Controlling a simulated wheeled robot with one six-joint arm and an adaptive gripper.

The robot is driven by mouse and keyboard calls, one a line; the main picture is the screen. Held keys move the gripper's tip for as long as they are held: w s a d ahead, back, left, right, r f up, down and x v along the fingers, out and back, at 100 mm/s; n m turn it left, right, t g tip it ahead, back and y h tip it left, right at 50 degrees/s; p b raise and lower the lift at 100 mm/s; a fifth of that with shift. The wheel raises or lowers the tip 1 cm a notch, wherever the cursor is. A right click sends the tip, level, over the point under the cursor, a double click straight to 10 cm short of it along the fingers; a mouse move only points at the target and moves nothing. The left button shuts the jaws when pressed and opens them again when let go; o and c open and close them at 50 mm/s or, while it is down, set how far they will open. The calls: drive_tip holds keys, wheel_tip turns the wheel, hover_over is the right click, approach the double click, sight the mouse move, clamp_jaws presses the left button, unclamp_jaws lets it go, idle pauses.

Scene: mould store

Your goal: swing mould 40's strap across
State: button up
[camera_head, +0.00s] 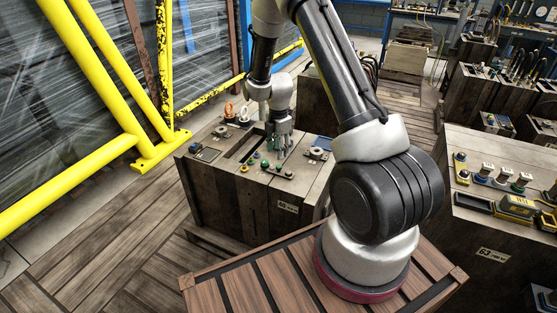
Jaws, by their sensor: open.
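A brown block-shaped mould (225,195) stands left of centre, with a small plate (288,207) on its front that seems to read 40. Its top carries an orange ring (229,109), a pale ring beside it, a dark slot (243,146), several small green and brass knobs, and a round grey fitting (316,153). My gripper (281,153) points down over the right half of the top, close above the knobs. It is open and appears empty. I cannot make out the strap for certain; the gripper hides part of the top, and contact is unclear.
A yellow guard frame (95,168) and wrapped stacks stand at the left. Another mould marked 63 (493,254) stands at the right, with fittings on top. More moulds and a tool bench are behind. The plank floor at lower left is clear.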

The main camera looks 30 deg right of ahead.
wheel_tip(320, 180, up, 4)
drive_tip(key=shift+r, duration=0.2)
idle(0.4)
